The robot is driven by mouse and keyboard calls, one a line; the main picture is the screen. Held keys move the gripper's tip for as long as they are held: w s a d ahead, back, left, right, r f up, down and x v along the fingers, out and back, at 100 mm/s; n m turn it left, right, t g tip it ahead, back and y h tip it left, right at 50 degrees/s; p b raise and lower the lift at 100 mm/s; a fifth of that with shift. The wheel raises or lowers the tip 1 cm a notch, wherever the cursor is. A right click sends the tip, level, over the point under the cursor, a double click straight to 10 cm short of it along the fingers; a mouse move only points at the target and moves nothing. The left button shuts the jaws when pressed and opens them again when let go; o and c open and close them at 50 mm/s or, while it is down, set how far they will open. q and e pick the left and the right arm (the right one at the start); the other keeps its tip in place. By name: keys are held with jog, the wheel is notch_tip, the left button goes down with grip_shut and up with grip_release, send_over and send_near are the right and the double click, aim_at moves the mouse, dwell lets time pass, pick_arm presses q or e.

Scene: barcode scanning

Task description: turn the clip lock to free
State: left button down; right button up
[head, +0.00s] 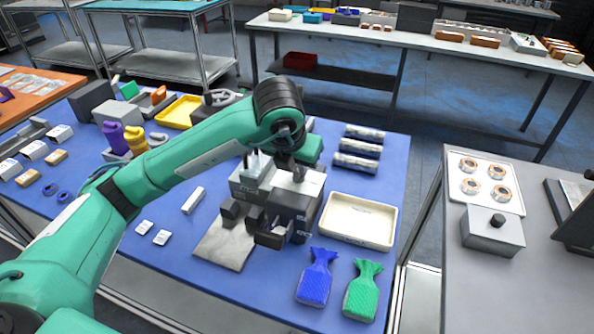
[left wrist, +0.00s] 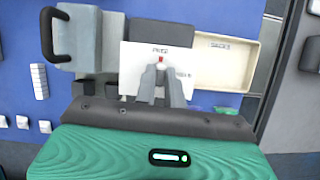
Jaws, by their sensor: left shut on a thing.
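My left gripper (head: 298,174) reaches down over the grey boxy device (head: 290,203) on the blue table. In the left wrist view its two fingers (left wrist: 162,76) are close together over a white plate (left wrist: 131,58) with small dark lettering, too blurred to read surely. A small red mark (left wrist: 161,59) shows just beyond the fingertips. The fingers are shut on a small part of the clip lock, mostly hidden between them, so I cannot tell its exact angle. My right gripper is in neither view.
A cream tray (head: 358,221) stands right of the device. A blue mesh bag (head: 316,279) and a green mesh bag (head: 362,291) lie in front. Several silver packs (head: 357,162) lie behind the tray. A grey pad (head: 222,247) lies at the device's front left.

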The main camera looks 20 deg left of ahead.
pick_arm(q)
jog(key=shift+n, duration=0.4)
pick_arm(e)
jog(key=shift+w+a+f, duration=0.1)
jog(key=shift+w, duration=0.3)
pick_arm(q)
jog(key=shift+r, duration=0.1)
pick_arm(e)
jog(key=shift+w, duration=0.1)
pick_arm(q)
jog(key=c, duration=1.5)
grip_release()
